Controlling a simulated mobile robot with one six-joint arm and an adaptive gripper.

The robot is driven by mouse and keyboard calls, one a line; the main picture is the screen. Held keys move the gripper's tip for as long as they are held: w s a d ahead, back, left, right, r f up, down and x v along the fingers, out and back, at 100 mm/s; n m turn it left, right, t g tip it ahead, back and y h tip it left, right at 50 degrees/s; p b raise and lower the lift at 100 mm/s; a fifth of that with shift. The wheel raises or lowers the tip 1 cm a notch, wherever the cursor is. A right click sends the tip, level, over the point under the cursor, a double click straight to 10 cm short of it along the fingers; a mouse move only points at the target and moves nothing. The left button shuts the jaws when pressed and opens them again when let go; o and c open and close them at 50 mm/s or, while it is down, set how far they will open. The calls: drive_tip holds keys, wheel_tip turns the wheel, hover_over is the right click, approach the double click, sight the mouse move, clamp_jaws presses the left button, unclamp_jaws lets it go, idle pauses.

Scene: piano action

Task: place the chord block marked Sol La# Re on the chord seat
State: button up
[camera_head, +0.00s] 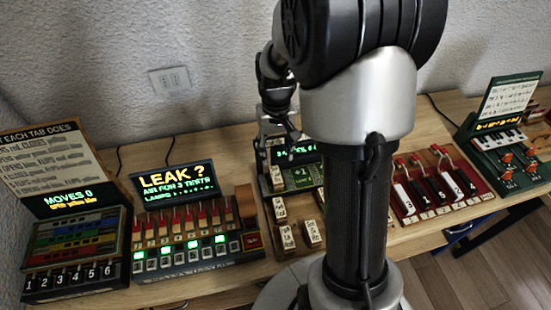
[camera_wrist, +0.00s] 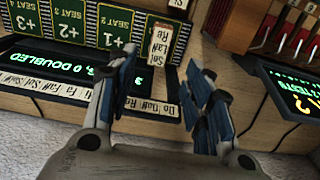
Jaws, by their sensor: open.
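In the head view, my gripper (camera_head: 267,130) is above the back of the middle device, partly hidden by my arm. The chord seat cannot be picked out with certainty; the panel carries several seat labels.
Other cream blocks (camera_head: 287,237) lie at the front of the middle device. A lit display (camera_wrist: 105,68) and a note-name strip (camera_wrist: 150,105) are near my fingers.

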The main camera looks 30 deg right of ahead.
drive_tip(key=s+a+r+n+t, duration=0.1)
drive_tip(key=s+a+r, duration=0.3)
drive_tip(key=r, duration=0.2)
drive_tip(key=s+a+r+n+t, duration=0.1)
drive_tip(key=s+a+r, duration=0.25)
drive_tip(key=r, duration=0.25)
drive_tip(key=s+a+r+t, duration=0.1)
drive_tip(key=s+a+r, duration=0.1)
drive_tip(key=s, duration=0.4)
drive_tip(key=s+a+r+n+t, duration=0.1)
drive_tip(key=s+a+r, duration=0.1)
drive_tip(key=s, duration=0.4)
drive_tip(key=shift+a+t, duration=0.3)
drive_tip(key=shift+a, duration=0.15)
